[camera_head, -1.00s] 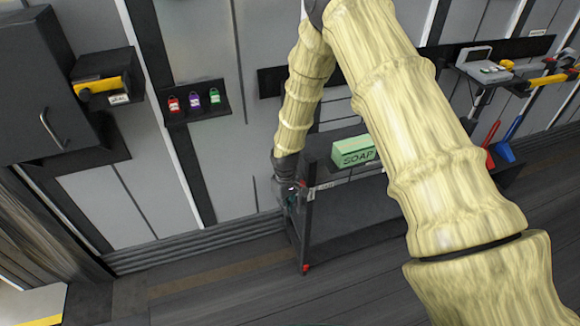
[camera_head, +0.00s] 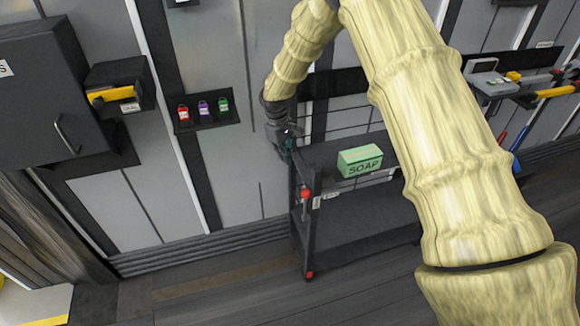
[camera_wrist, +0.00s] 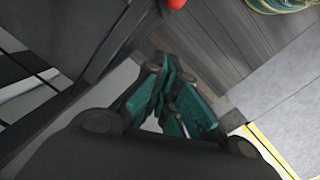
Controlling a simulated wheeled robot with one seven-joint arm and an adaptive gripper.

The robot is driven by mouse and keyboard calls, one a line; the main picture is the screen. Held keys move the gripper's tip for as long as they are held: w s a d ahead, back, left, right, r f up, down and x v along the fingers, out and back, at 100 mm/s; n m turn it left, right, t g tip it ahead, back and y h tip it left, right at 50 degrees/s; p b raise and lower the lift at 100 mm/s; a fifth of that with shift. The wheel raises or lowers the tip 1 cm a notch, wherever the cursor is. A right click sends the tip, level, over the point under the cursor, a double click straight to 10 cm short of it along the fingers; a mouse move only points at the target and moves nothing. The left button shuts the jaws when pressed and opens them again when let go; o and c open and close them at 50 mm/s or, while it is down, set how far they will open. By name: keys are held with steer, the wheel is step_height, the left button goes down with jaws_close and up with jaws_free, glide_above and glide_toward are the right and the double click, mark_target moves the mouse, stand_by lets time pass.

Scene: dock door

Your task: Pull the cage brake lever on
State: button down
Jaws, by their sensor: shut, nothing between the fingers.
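The dark cage (camera_head: 312,225) stands against the wall in the head view, with open shelves. A red knob (camera_head: 305,194), which looks like the brake lever's end, shows on its near left post; the lever's angle is unclear. A red ball, probably the same knob, is cut by the top edge of the wrist view (camera_wrist: 176,3). My gripper (camera_head: 288,146) is above and slightly left of the knob, by the top of the post, apart from the knob. In the wrist view its teal fingers (camera_wrist: 173,100) are close together with nothing seen between them.
A green soap box (camera_head: 360,161) sits on the cage's upper shelf. A small wall shelf (camera_head: 208,124) with padlocks and a dark cabinet (camera_head: 40,95) are to the left. The floor (camera_head: 230,290) before the cage is clear.

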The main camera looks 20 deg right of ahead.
steer(key=s+d+f+p, duration=0.3)
steer(key=s+f+p, duration=0.1)
steer(key=f, duration=0.5)
steer(key=shift+f+p, duration=0.4)
steer(key=shift+p, duration=0.3)
steer(key=shift+s, duration=0.1)
steer(key=s+f+b, duration=0.2)
steer(key=s, duration=0.7)
steer(key=s+f+b, duration=0.3)
steer(key=s, duration=0.5)
steer(key=shift+s+d+f, duration=0.3)
steer(key=shift+s+f, duration=0.05)
steer(key=shift+s, duration=0.05)
